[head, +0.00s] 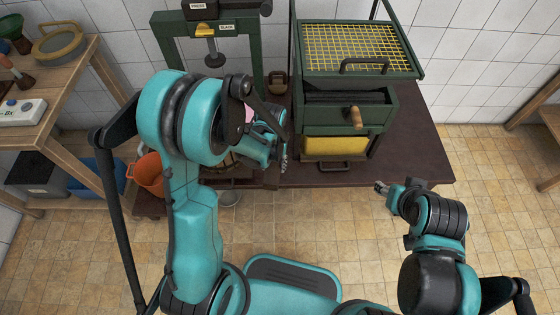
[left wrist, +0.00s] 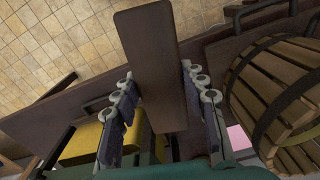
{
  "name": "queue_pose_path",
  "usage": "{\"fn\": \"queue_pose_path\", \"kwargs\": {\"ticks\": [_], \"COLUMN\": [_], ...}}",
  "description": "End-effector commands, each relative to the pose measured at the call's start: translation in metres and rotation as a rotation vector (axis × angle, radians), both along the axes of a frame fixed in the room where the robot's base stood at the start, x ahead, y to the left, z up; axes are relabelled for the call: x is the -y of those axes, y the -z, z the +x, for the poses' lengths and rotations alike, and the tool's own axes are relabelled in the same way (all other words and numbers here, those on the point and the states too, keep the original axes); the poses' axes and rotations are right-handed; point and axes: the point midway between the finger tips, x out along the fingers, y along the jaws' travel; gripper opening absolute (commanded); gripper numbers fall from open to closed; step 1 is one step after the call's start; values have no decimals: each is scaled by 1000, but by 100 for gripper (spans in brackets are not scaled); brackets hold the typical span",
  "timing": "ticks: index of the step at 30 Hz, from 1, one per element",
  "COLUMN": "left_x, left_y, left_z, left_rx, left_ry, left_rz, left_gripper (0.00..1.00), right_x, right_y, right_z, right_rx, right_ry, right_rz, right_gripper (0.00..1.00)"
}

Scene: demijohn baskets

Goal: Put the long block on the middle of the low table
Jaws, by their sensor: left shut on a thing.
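The long block (left wrist: 150,45) is a plain dark brown bar in the left wrist view. My left gripper (left wrist: 158,82) is shut on it, with a finger along each side, and its far end sticks out beyond the fingertips. In the head view my left gripper (head: 283,160) is over the front edge of the dark brown low table (head: 420,165); I cannot make out the block there. My arm hides part of the table's left half. My right gripper (head: 381,187) is in front of the table, away from everything; its finger gap is too small to judge.
A green machine with a yellow grid (head: 350,45) and a green press (head: 240,50) stand on the table. A slatted basket (left wrist: 275,90) is right of the block in the wrist view. An orange bucket (head: 150,172) is at left. The table's right end is bare.

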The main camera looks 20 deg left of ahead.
Motion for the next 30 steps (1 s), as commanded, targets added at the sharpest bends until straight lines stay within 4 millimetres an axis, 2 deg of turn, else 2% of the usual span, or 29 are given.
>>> {"fn": "queue_pose_path", "kwargs": {"ticks": [1,9,12,14,17,24,30], "left_x": [5,26,30,31,28,15,1], "left_y": [18,88,102,104,102,98,108], "left_z": [-3,-23,-29,-29,-18,24,74], "left_rx": [0,0,0,0,0,0,0], "left_ry": [-14,-124,-151,-162,-169,-168,-168], "left_rz": [0,0,0,0,0,0,0], "left_gripper": [4,4,4,4,4,4,4], "right_x": [0,0,0,0,0,0,0], "right_y": [9,36,40,38,24,-23,-7], "right_z": [0,0,0,0,0,0,0], "right_rx": [0,0,0,0,0,0,0], "right_ry": [0,0,0,0,0,0,0], "right_rz": [0,0,0,0,0,0,0], "right_gripper": [46,46,46,46,46,46,46]}}
